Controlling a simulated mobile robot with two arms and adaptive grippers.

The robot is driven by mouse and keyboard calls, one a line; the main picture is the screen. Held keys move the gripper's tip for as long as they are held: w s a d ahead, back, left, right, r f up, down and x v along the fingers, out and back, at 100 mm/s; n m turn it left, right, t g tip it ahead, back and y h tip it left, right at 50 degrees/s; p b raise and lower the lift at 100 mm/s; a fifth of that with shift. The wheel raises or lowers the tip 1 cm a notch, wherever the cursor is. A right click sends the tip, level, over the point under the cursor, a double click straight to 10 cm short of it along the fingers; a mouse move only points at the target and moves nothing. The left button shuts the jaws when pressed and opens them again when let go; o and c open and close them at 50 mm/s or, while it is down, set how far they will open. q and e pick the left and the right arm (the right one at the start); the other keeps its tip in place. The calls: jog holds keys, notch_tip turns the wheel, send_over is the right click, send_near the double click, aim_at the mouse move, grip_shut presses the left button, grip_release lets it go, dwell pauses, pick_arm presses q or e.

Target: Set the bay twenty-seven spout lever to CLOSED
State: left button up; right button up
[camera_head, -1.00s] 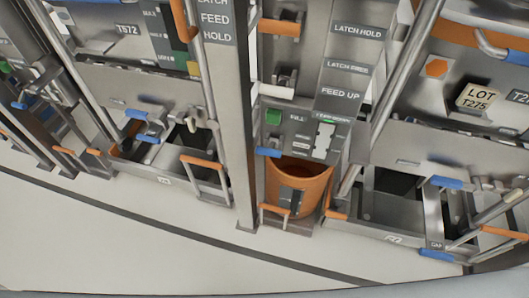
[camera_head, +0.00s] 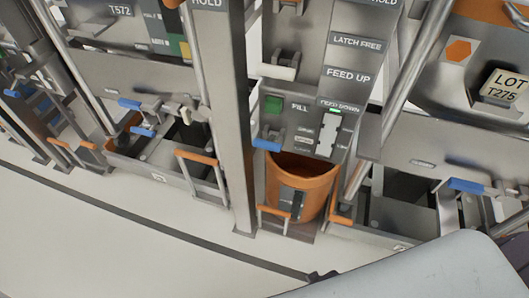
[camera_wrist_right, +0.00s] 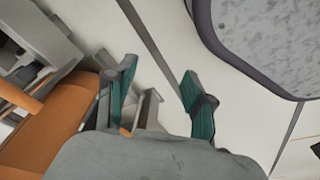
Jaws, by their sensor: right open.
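A blue-handled lever (camera_head: 267,146) sits at the lower left of the FILL panel (camera_head: 300,122), above an orange bin (camera_head: 318,192). Other blue handles show at the left bay (camera_head: 130,104) and the right bay (camera_head: 465,186). No bay number twenty-seven and no CLOSED mark can be read, so I cannot tell which lever is the bay's spout lever. My right gripper (camera_wrist_right: 158,85) is open, with green-padded fingers apart and nothing held between them. It is not clearly seen in the head view. My left gripper is not in view.
Steel posts (camera_head: 232,120) divide the bays. An orange-handled frame (camera_head: 200,168) stands left of the bin. Pale floor (camera_head: 110,235) in front is clear. In the right wrist view a large orange part (camera_wrist_right: 60,130) lies left of the gripper.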

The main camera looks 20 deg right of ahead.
jog(key=w+r+t+b, duration=0.1)
jog(key=w+r+b, duration=0.4)
jog(key=w+b, duration=0.1)
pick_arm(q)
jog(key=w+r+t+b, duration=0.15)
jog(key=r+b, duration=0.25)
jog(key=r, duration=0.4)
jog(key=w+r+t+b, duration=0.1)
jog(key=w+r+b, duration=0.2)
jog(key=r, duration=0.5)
pick_arm(e)
jog(key=n+t+y, duration=0.7)
jog(key=n+y, duration=0.8)
jog(key=n, duration=0.3)
send_near(270, 146)
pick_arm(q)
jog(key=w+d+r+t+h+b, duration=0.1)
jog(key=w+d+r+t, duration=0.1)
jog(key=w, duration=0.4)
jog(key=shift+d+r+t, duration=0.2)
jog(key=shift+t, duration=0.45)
pick_arm(e)
jog(key=x, duration=0.7)
jog(key=f+x, duration=0.1)
jog(key=x, duration=0.2)
jog(key=shift+w+d, duration=0.1)
jog(key=shift+w, duration=0.35)
grip_shut()
